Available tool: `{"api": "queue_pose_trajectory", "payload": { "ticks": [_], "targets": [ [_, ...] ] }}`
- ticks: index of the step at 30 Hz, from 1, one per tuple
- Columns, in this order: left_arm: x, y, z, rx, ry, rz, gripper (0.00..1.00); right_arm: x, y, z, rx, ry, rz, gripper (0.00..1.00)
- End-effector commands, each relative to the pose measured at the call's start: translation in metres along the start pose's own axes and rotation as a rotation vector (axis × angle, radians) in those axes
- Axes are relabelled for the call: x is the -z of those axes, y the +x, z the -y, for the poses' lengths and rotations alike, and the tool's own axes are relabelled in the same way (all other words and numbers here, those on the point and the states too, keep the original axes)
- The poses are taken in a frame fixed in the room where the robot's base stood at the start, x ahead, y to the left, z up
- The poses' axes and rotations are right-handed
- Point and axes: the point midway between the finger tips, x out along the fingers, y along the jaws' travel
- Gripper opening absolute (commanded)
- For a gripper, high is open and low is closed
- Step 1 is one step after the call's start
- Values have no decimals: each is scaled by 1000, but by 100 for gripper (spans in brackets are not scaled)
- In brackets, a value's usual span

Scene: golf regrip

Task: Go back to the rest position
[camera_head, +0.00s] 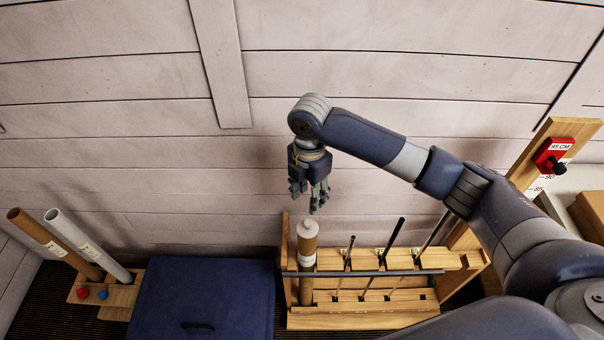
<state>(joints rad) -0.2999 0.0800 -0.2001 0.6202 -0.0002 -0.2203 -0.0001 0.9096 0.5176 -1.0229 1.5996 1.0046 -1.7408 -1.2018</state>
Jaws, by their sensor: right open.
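My right gripper (309,199) hangs fingers down in front of the wall, open and empty. Its arm comes in from the right. A brown tube with a pale cap and a white band (307,243) stands upright at the left end of a wooden rack (362,321). The gripper is above the cap in the picture, apart from it. Several thin dark shafts (394,240) lean in the rack's slots. A long dark bar (375,273) runs across the rack's front. My left gripper is out of view.
A blue box (205,297) stands left of the rack. Further left, a wooden holder (120,297) with red and blue buttons carries a brown tube (55,243) and a white tube (88,245). A measuring post (527,168) with a red "85 CM" slider (562,150) rises at right.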

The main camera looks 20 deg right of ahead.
Motion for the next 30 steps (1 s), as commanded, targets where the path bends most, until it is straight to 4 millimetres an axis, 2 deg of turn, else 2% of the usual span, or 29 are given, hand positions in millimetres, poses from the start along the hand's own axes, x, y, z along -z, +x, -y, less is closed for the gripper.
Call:
{"api": "queue_pose_trajectory", "payload": {
  "ticks": [5,8,11,14,18,21,26,30],
  "targets": [
    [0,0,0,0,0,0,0,0,0,0,0,0,0,40],
    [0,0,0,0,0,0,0,7,5,2,-4,10,-10,40],
    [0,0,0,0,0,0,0,27,17,7,-24,47,-36,40],
    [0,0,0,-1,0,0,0,58,32,14,-62,128,-82,40],
    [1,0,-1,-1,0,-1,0,98,48,29,-124,305,-160,40],
    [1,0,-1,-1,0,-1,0,118,54,42,-163,459,-215,40],
    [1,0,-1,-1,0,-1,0,133,60,68,-208,747,-288,40],
    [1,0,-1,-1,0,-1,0,131,64,98,-234,1033,-322,40]
  ]
}}
